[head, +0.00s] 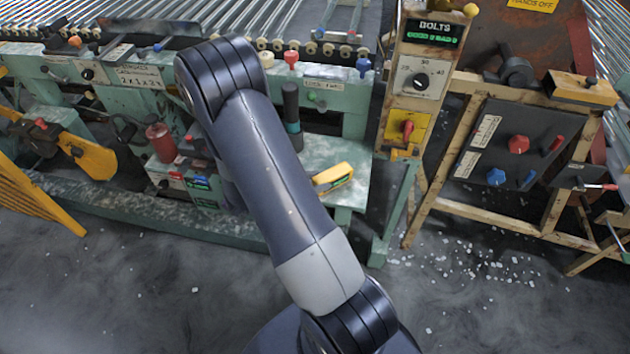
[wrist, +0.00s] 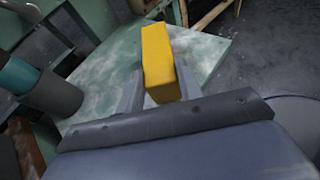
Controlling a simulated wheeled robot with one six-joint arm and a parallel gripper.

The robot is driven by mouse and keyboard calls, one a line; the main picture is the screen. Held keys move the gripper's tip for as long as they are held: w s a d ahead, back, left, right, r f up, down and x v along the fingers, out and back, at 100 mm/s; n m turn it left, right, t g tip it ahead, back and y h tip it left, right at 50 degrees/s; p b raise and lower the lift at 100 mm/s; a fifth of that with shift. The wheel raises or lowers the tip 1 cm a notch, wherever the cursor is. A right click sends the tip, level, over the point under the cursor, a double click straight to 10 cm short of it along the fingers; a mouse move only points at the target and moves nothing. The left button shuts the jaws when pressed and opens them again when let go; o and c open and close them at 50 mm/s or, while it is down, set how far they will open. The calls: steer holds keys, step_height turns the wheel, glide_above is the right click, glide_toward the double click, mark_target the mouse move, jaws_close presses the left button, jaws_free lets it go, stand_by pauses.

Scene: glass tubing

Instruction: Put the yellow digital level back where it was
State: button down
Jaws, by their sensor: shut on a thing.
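The yellow digital level (head: 333,178) shows at the right of my arm in the head view, over the pale green worn shelf (head: 345,150). Its small display faces the camera. In the wrist view the yellow level (wrist: 158,58) stands between the two fingers of my gripper (wrist: 160,88), which is shut on it. The green shelf (wrist: 110,75) lies beneath and around it there. I cannot tell whether the level touches the shelf. My arm hides the gripper in the head view.
A dark cylinder with a teal band (head: 291,115) stands left of the level; it also shows in the wrist view (wrist: 52,93). A red cylinder (head: 161,143) and control boxes are further left. A wooden-framed control panel (head: 515,145) stands right. Glass bits litter the floor.

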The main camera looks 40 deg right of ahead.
steer(key=shift+f, duration=0.15)
steer(key=c, duration=1)
jaws_free()
steer(key=shift+o, duration=0.2)
steer(key=shift+r, duration=0.25)
steer(key=v, duration=1.2)
